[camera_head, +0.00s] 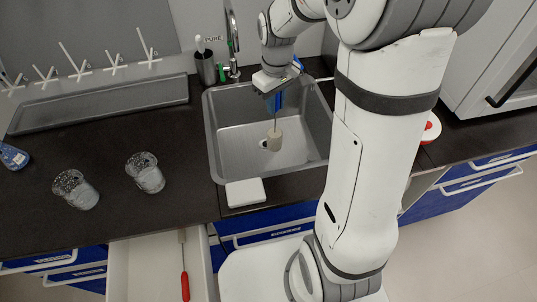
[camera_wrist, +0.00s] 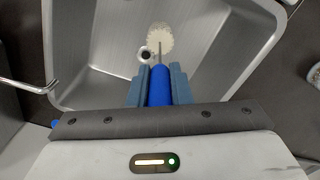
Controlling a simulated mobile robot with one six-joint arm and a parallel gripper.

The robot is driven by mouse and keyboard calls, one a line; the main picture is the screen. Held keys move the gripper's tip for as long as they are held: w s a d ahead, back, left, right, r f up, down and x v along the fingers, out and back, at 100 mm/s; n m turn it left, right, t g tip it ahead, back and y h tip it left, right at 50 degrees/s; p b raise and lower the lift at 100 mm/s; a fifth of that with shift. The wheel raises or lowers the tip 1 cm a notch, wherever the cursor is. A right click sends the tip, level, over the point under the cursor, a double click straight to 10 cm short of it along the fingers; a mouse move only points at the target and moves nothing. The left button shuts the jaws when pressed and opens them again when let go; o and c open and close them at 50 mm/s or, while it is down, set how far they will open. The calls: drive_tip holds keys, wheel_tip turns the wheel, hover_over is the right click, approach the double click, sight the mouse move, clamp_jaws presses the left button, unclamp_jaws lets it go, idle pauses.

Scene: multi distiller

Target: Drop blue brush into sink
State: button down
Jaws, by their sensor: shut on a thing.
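My gripper (camera_head: 272,84) is above the steel sink (camera_head: 225,150), toward its back. In the wrist view my gripper (camera_wrist: 159,84) is shut on the blue handle of the brush (camera_wrist: 159,88). The brush also shows in the head view, where its pale bristle head (camera_head: 274,138) hangs down over the basin near the drain. The sink fills much of the wrist view (camera_wrist: 95,65). Whether the bristles touch the basin floor I cannot tell.
Two glass beakers (camera_head: 145,172) stand on the dark counter left of the sink. A white block (camera_head: 245,192) lies at the sink's front edge. A dark cup (camera_head: 205,67) and the tap (camera_head: 232,45) stand behind it. An open drawer (camera_head: 150,270) holds a red-handled tool.

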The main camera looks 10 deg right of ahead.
sight(274, 131)
drive_tip(key=f, duration=0.7)
drive_tip(key=shift+w+f, duration=0.3)
drive_tip(key=shift+f, duration=2.05)
drive_tip(key=shift+s, duration=0.1)
drive_tip(key=shift+f+b, duration=0.5)
drive_tip(key=shift+b, duration=0.05)
drive_tip(key=shift+f, duration=0.1)
drive_tip(key=c, duration=1.3)
unclamp_jaws()
